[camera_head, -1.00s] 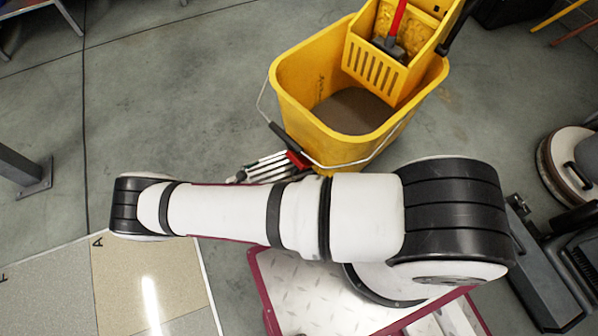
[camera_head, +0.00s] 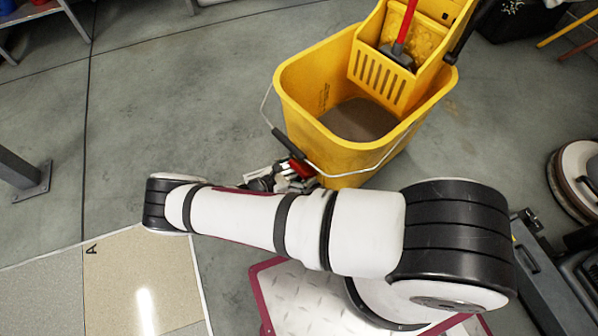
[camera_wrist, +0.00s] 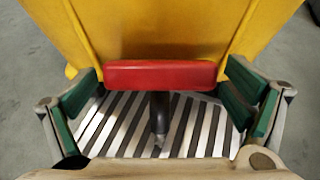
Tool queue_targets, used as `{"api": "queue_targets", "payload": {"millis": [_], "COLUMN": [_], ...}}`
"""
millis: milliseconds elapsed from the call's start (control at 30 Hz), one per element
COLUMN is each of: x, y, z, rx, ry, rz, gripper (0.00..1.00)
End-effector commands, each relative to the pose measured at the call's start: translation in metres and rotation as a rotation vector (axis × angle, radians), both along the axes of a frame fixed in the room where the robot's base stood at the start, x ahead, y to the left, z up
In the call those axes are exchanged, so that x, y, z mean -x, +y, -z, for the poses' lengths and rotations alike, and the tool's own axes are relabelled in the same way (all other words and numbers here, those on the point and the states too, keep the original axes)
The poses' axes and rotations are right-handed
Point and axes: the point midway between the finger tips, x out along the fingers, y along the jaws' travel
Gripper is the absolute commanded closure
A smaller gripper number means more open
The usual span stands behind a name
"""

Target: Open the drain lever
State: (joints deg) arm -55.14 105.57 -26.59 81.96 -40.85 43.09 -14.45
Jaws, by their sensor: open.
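The red drain lever (camera_head: 302,167) is at the lower front of the yellow mop bucket (camera_head: 285,100). In the wrist view the lever is a red bar (camera_wrist: 160,74) across a dark stem, in front of the yellow bucket wall (camera_wrist: 150,25). My gripper (camera_wrist: 163,90) is open, with its green-padded fingers to the left and right of the bar's ends. Small gaps seem to show between pads and bar; contact is not clear. In the head view my gripper is mostly hidden behind my white arm.
A grey-and-white striped surface (camera_wrist: 110,125) lies below the lever. A wire handle (camera_head: 340,174) hangs across the bucket's front. A wringer with a red mop handle (camera_head: 405,20) sits on the bucket. A round floor machine (camera_head: 575,180) stands at right.

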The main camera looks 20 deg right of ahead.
Motion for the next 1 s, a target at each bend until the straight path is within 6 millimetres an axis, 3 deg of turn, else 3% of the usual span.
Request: {"api": "queue_targets", "payload": {"millis": [367, 500, 600, 1000], "x": [-0.0015, -0.0015, -0.0016, -0.0038], "y": [-0.0045, -0.0043, -0.0043, -0.0077], "z": [0.0019, 0.0019, 0.0019, -0.005], "rx": [0.0, 0.0, 0.0, -0.077], "ry": [0.001, 0.001, 0.0, 0.027], "rz": [0.0, 0.0, 0.0, 0.0], "gripper": [0.05, 0.37, 0.53, 0.53]}}
